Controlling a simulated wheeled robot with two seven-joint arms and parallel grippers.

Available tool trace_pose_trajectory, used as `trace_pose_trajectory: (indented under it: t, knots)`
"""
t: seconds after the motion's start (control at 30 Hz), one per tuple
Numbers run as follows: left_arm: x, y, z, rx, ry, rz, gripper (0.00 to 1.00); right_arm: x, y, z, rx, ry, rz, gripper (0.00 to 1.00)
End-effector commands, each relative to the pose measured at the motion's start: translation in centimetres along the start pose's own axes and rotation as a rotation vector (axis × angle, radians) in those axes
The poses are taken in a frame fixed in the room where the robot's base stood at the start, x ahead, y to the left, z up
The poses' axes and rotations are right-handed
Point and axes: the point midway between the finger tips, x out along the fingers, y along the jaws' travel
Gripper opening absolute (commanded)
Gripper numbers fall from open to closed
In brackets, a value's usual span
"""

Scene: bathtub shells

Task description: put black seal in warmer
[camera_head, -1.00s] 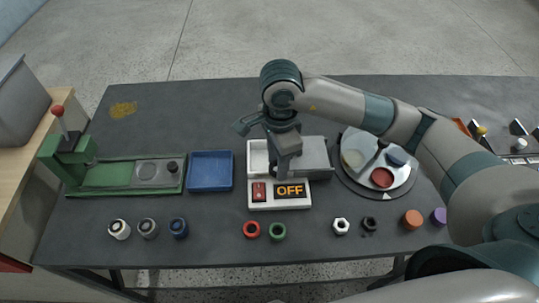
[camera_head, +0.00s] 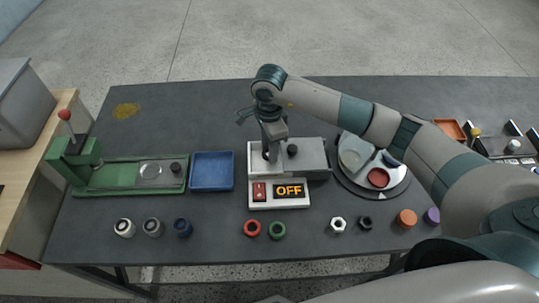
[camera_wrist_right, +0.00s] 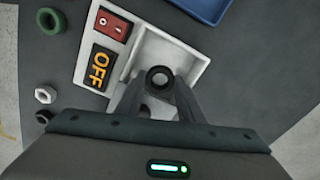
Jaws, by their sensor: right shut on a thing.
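The warmer (camera_head: 280,205) is a white box with a red switch and a display reading OFF. Its open white compartment (camera_head: 254,160) is at the left, and its grey lid (camera_head: 313,158) lies to the right. My right gripper (camera_head: 271,153) is over the compartment. In the right wrist view, my right gripper (camera_wrist_right: 158,92) is shut on the black seal (camera_wrist_right: 158,76), a dark ring between the fingertips. The white compartment (camera_wrist_right: 186,50) shows behind it. I cannot tell whether the seal touches the floor. My left gripper is not in view.
A blue tray (camera_head: 212,171) and a green press (camera_head: 110,176) stand left of the warmer. A round dial with coloured discs (camera_head: 350,182) is at its right. Red (camera_head: 252,228) and green (camera_head: 277,230) rings, nuts and cylinders line the front. The back of the table is clear.

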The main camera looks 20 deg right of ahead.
Motion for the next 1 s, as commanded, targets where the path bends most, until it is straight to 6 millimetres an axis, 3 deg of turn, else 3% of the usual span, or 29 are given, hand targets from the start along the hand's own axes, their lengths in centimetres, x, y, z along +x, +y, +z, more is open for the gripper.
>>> trace_pose_trajectory:
  t: [0.4,0.87,0.9,0.93,1.0]
  knots:
    - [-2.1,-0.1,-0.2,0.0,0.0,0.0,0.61,3.6,0.1,0.1,0.001,-0.001,0.002,0.13]
    - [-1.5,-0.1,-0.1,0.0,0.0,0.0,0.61,4.4,0.0,0.0,0.0,0.0,0.0,0.13]
    - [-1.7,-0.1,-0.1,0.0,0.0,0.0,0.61,4.2,0.0,0.0,0.0,0.0,0.0,0.44]
    - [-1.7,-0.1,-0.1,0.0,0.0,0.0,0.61,4.2,0.0,0.0,0.0,0.0,0.0,0.51]
    - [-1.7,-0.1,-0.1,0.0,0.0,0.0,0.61,4.2,0.0,0.0,0.0,0.0,0.0,0.53]
